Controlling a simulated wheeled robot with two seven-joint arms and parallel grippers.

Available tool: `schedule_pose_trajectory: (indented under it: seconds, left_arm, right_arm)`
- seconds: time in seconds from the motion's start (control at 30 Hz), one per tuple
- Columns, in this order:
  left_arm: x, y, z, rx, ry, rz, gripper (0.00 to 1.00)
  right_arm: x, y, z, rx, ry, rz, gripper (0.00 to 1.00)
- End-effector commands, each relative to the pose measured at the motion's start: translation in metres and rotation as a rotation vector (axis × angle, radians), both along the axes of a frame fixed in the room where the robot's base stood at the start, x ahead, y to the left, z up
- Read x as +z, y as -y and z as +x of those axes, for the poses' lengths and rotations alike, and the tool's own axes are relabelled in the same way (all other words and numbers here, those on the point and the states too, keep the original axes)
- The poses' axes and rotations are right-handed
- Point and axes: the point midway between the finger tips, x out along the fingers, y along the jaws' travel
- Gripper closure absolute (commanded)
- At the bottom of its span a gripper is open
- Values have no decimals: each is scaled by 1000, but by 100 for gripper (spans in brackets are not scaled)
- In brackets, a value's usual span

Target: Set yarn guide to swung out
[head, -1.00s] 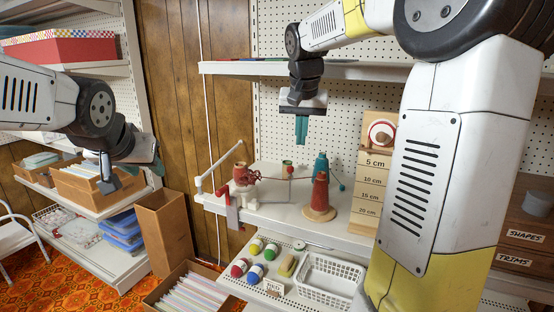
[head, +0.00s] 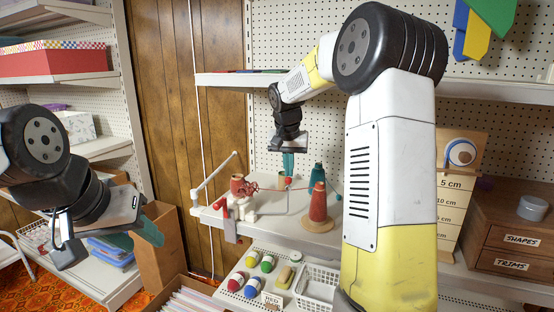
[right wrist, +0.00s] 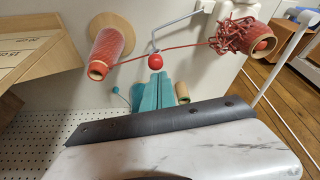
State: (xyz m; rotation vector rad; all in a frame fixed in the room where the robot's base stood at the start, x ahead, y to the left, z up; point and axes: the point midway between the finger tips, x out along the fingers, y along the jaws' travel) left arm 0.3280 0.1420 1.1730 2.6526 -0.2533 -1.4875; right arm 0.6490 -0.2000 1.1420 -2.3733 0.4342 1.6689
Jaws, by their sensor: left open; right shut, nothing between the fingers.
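The yarn winder (head: 242,207) stands on the white shelf, its terracotta spool (head: 237,185) tangled with red yarn. A thin grey bent wire arm, which looks like the yarn guide (right wrist: 178,25), runs from the winder and ends in a red ball (right wrist: 155,61). Red yarn passes by the ball to a red cone (head: 318,203) on a wooden base. My right gripper (head: 288,170) points down with teal fingers shut and empty; in the right wrist view the fingertips appear just below the ball, contact unclear. My left gripper (head: 140,240) is open and empty, far left of the winder.
A teal cone (head: 317,176) stands behind the red cone. A pale rod (head: 214,172) slants up at the winder's left. A wooden measuring board (head: 450,205) stands right.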

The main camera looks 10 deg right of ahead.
Motion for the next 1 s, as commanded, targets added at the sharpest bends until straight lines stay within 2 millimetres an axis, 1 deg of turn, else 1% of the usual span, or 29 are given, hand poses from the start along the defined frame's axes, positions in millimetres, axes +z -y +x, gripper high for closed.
schedule_pose_trajectory:
  seconds: [0.03, 0.13, 0.47, 0.57, 0.7, 0.77, 1.0]
  left_arm:
    - [0, 0, 0, 0, 0, 0, 60]
    - [0, 0, 0, 0, 0, 0, 60]
    - [0, 0, 0, 0, 1, 0, 60]
    - [0, 0, 0, 0, 1, 0, 60]
    - [0, 0, 0, 0, 1, 0, 60]
    - [0, 0, 0, 0, 1, 0, 60]
    - [0, 0, 0, 0, 1, 0, 60]
  right_arm:
    - [-4, 1, 1, 0, -2, 0, 100]
    - [-7, 1, 2, 1, 0, 0, 100]
    - [-7, 1, 1, 1, 0, 0, 100]
    - [-6, -2, -10, -4, 1, -1, 100]
    - [-7, -5, -22, -84, 0, -2, 100]
    - [-7, -6, -28, -93, 0, -1, 100]
    - [-8, -6, -31, -93, -3, 0, 100]
